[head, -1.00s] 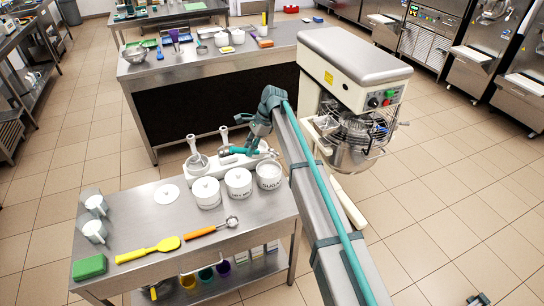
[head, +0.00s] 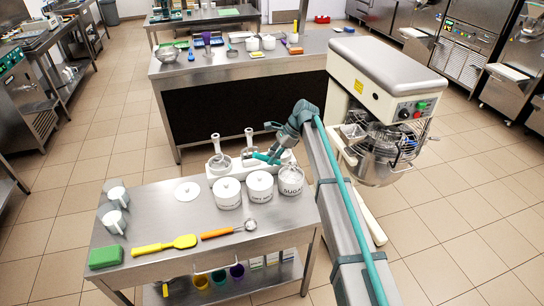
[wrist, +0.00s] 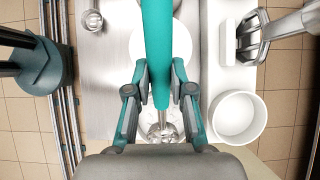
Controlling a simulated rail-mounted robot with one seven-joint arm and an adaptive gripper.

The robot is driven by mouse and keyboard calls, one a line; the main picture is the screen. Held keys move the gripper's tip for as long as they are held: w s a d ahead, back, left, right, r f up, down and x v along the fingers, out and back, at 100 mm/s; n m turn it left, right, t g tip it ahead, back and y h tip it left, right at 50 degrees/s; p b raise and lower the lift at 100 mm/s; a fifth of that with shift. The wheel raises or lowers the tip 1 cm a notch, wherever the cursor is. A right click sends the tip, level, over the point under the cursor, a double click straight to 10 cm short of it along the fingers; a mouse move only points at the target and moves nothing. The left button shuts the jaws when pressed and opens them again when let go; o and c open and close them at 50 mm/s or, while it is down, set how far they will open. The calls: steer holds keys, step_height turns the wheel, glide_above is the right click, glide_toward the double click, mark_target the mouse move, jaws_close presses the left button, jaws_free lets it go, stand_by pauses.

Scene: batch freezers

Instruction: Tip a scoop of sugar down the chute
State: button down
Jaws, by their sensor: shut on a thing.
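My gripper (head: 281,150) is shut on the teal handle of a scoop (wrist: 157,50), just behind the sugar jar. The wrist view shows the gripper's two fingers (wrist: 160,92) on either side of the handle, with a shiny metal part of the scoop below them. I cannot tell whether it carries sugar. The white sugar jar (head: 291,182) stands open at the table's back right corner, with white contents. The mixer (head: 378,90) stands to the right with a metal bowl and wire guard. A small metal piece (head: 352,132) at the guard may be the chute.
Two lidded white jars (head: 228,194) (head: 260,187) stand left of the sugar. A white rack (head: 212,170) behind them holds two grey-handled scoops; its empty cup (wrist: 238,117) shows in the wrist view. A yellow spatula (head: 165,245) and orange-handled scoop (head: 230,230) lie in front.

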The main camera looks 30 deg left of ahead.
steer(key=shift+w+d+f+b, duration=0.1)
steer(key=shift+f+b, duration=0.65)
steer(key=shift+f, duration=0.55)
steer(key=shift+d+f+b, duration=0.1)
steer(key=shift+f+b, duration=0.6)
steer(key=shift+f, duration=0.55)
steer(key=shift+w+d, duration=0.3)
steer(key=shift+w, duration=0.1)
steer(key=shift+s+r, duration=0.1)
steer(key=shift+s, duration=0.05)
steer(key=shift+t+h, duration=0.4)
steer(key=shift+s+a+r+p, duration=0.1)
steer(key=shift+a+r+p, duration=0.1)
steer(key=shift+r+p, duration=0.7)
steer(key=shift+s+a+r+p, duration=0.15)
steer(key=shift+r+p, duration=0.4)
steer(key=shift+r, duration=0.6)
steer(key=shift+s+a+r+t+h+p, duration=0.15)
steer(key=shift+s+a+t+h+p, duration=0.35)
steer(key=shift+t+h, duration=0.35)
steer(key=shift+s+a+t+h, duration=0.2)
steer(key=shift+a+t+h, duration=0.1)
steer(key=shift+t+h, duration=0.25)
